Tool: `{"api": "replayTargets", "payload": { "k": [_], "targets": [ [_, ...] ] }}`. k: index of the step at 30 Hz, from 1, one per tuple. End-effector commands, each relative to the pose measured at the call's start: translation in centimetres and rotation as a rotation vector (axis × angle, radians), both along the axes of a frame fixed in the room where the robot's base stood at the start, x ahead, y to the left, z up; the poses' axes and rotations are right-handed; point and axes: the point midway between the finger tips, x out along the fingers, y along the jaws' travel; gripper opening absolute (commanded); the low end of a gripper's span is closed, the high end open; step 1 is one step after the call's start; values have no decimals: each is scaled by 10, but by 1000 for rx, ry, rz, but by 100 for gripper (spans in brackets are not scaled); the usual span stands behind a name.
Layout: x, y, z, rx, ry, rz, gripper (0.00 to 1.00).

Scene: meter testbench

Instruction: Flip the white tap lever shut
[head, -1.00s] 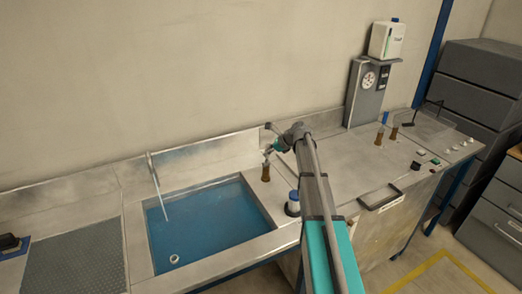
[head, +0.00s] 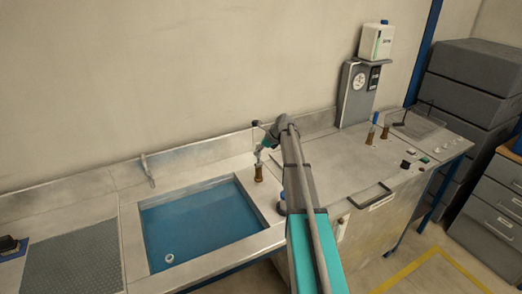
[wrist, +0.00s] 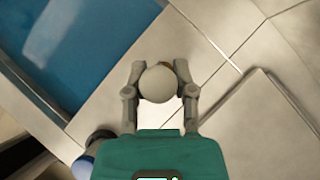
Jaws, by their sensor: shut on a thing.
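The white tap lever shows as a pale rounded knob (wrist: 158,84) in the wrist view. My gripper (wrist: 159,66) has one finger on each side of it and is shut on it. In the head view my gripper (head: 263,154) is just above a brown tap base (head: 258,174) on the bench, right of the sink's back corner. The lever itself is mostly hidden there by my gripper. The spout (head: 147,170) stands behind the sink, and no water stream shows from it.
The bench lid has a dark handle (head: 370,196).

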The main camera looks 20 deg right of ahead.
Motion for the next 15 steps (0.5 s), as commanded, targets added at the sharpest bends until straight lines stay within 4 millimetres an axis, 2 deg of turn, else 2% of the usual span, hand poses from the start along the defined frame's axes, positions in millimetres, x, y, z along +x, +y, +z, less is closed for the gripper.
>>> {"api": "replayTargets", "payload": {
  "k": [3,4,9,15],
  "targets": [
    [3,1,1,8,-8,-1,0],
    [3,0,1,8,-7,-2,38],
    [1,-3,1,6,-5,-6,69],
    [-1,-6,1,5,-4,-9,69]
  ]
}}
